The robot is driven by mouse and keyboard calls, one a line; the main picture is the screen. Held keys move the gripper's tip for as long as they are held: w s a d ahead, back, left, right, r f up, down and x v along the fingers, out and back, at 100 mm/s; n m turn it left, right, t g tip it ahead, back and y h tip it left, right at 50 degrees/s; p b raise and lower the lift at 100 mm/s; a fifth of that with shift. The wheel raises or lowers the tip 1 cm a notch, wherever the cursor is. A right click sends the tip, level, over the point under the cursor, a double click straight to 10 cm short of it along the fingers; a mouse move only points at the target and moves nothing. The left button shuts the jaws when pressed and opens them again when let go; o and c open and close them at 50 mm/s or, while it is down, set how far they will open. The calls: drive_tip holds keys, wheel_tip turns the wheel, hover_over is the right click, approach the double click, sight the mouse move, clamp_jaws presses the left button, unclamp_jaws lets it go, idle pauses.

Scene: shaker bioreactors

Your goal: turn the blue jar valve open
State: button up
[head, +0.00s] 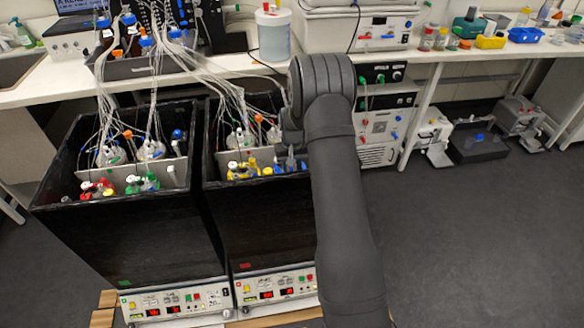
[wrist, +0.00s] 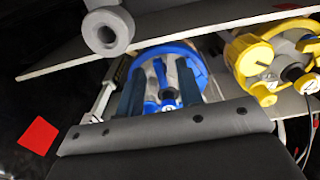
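The blue jar valve (wrist: 180,51) is in the upper middle of the wrist view, a round blue rim with grey and blue parts inside it. My gripper (wrist: 160,90) is right at it, with one dark finger on each side of its inner part. The fingers stand apart with blue and grey between them; whether they press on it cannot be told. In the head view my gripper (head: 290,160) points down at the front of the right black box, and the arm and gripper hide most of the valve.
Yellow valves (wrist: 255,55) stand close to the right of my gripper. A grey ring-shaped part (wrist: 107,31) is at the upper left. The left black box (head: 140,230) holds red and green valves (head: 142,183). Tubing (head: 225,85) hangs over both boxes. The floor (head: 480,240) at right is clear.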

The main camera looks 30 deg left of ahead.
sight(292, 170)
wheel_tip(292, 170, up, 17)
idle(0.4)
wheel_tip(292, 170, down, 17)
drive_tip(key=shift+f, duration=0.2)
idle(0.6)
drive_tip(key=shift+r, duration=0.1)
